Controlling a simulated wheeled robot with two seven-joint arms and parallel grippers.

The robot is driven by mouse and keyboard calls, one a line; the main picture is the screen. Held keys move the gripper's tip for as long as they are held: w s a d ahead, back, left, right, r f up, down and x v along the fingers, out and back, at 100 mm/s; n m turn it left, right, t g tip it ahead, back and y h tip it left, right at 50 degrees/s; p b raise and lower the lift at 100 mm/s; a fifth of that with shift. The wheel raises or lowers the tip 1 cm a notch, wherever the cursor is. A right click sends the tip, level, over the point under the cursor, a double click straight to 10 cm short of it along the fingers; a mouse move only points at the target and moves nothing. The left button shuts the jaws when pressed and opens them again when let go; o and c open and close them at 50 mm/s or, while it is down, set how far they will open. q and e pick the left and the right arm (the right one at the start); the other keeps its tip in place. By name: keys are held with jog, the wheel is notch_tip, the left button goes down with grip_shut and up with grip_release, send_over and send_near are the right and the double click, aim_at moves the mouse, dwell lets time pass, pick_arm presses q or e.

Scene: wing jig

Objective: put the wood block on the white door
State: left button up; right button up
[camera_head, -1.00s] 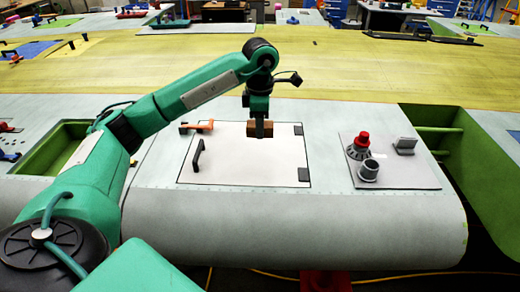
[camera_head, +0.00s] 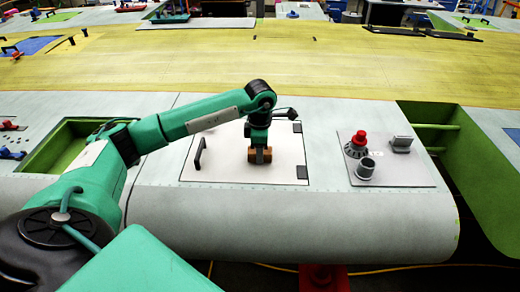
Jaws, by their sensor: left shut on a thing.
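The white door (camera_head: 222,171) is a flat panel with a black handle at its left and two dark hinges at its right. My left gripper (camera_head: 259,157) points down over the middle-right of the door and is shut on the brown wood block (camera_head: 252,156). The block is at or very near the door's surface; I cannot tell whether it touches. The fingers cover the middle of the block. My right gripper is not in view.
A grey plate (camera_head: 400,176) right of the door carries a red-topped knob (camera_head: 357,142), a grey cup-like part (camera_head: 365,168) and a grey bracket (camera_head: 402,144). Green recesses open at the left (camera_head: 68,150) and right. The wing's rounded front edge lies below the door.

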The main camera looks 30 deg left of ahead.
pick_arm(q)
jog(key=o, duration=0.9)
jog(key=shift+o, duration=0.5)
jog(key=shift+f, duration=0.1)
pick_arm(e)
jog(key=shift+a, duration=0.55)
pick_arm(q)
notch_tip(320, 180, up, 12)
jog(key=b, duration=0.4)
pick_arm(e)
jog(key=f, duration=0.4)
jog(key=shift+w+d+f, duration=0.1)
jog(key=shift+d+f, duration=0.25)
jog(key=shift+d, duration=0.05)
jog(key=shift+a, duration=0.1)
